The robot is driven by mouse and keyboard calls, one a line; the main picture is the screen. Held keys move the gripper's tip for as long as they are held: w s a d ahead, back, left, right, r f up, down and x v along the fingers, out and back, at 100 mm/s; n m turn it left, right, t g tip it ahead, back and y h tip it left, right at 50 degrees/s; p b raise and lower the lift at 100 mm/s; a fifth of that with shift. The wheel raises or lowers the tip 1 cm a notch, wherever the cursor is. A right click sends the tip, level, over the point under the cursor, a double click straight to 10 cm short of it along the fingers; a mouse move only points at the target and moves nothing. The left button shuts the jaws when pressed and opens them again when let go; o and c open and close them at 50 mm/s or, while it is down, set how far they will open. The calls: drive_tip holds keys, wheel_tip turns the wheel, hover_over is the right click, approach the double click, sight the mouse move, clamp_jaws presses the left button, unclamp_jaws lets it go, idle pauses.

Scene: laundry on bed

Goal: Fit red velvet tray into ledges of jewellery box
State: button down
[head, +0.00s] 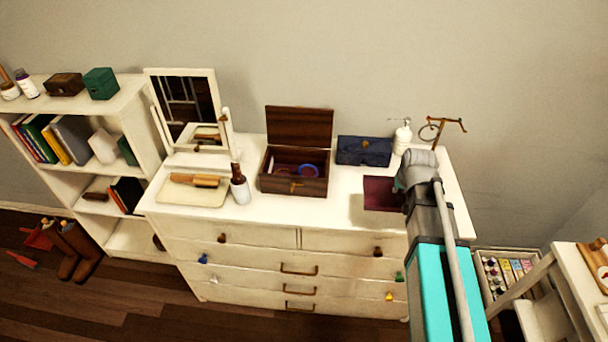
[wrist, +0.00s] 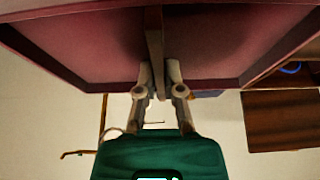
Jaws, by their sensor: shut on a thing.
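The red velvet tray (head: 381,193) is dark red and sits above the right part of the dresser top in the head view. In the wrist view the tray (wrist: 90,45) fills the top of the picture, with a thin divider across its middle. My gripper (wrist: 159,72) is shut on this divider; in the head view my arm hides the tray's right end. The jewellery box (head: 294,185) is dark wood with its lid raised, left of the tray and apart from it. A red item and a blue ring show inside. The ledges are too small to make out.
A navy case (head: 364,151) stands behind, between box and tray. A white pump bottle (head: 402,138) and a brass stand (head: 440,128) are at the back right.

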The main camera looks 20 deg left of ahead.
sight(387, 192)
drive_tip(key=a, duration=0.1)
drive_tip(key=s+a, duration=0.1)
drive_tip(key=a, duration=0.1)
drive_tip(key=shift+a+r, duration=0.1)
idle(0.3)
drive_tip(key=w+f+b, duration=0.1)
drive_tip(key=w, duration=0.2)
drive_tip(key=w+a+f+b, duration=0.1)
drive_tip(key=w+f, duration=0.1)
drive_tip(key=w+a+f+b, duration=0.1)
drive_tip(key=w+b, duration=0.1)
drive_tip(key=w, duration=0.1)
drive_tip(key=shift+w+f, duration=0.15)
drive_tip(key=shift+w, duration=0.15)
drive_tip(key=w+f+b, duration=0.2)
drive_tip(key=w+a+f+b, duration=0.1)
drive_tip(key=w+f+b, duration=0.1)
drive_tip(key=b, duration=0.1)
drive_tip(key=shift+a+f, duration=0.1)
drive_tip(key=shift+f, duration=0.3)
drive_tip(key=shift+b+x, duration=0.8)
drive_tip(key=shift+x, duration=0.1)
drive_tip(key=shift+w+f+b, duration=0.1)
drive_tip(key=shift+f+b, duration=1.05)
drive_tip(key=shift+b, duration=0.05)
